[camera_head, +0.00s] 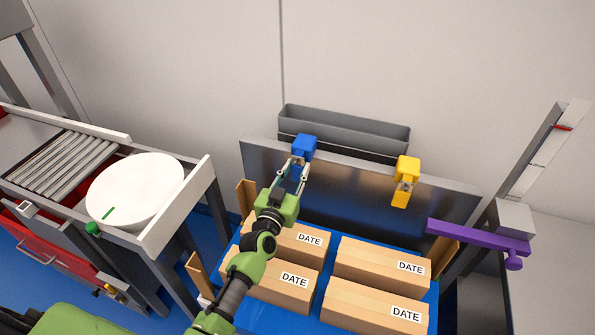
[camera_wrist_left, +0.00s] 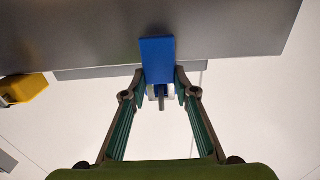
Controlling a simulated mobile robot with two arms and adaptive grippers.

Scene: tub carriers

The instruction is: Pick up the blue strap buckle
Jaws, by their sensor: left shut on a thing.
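The blue strap buckle (camera_head: 304,147) is a small blue block at the top edge of the dark metal panel (camera_head: 350,205), left of the panel's middle. My left gripper (camera_head: 297,170) reaches up to it from below and is shut on it. In the left wrist view the blue buckle (camera_wrist_left: 157,60) sits between the two fingertips (camera_wrist_left: 160,88), with a pale part and a short grey pin below it. I cannot tell whether the buckle still touches the panel. My right gripper is not in view.
A yellow buckle (camera_head: 406,175) hangs on the same panel to the right. Several cardboard boxes marked DATE (camera_head: 375,268) lie in front. A purple bar (camera_head: 478,238) sticks out at right. A grey trough (camera_head: 345,128) is behind the panel. A white round lid (camera_head: 135,192) lies at left.

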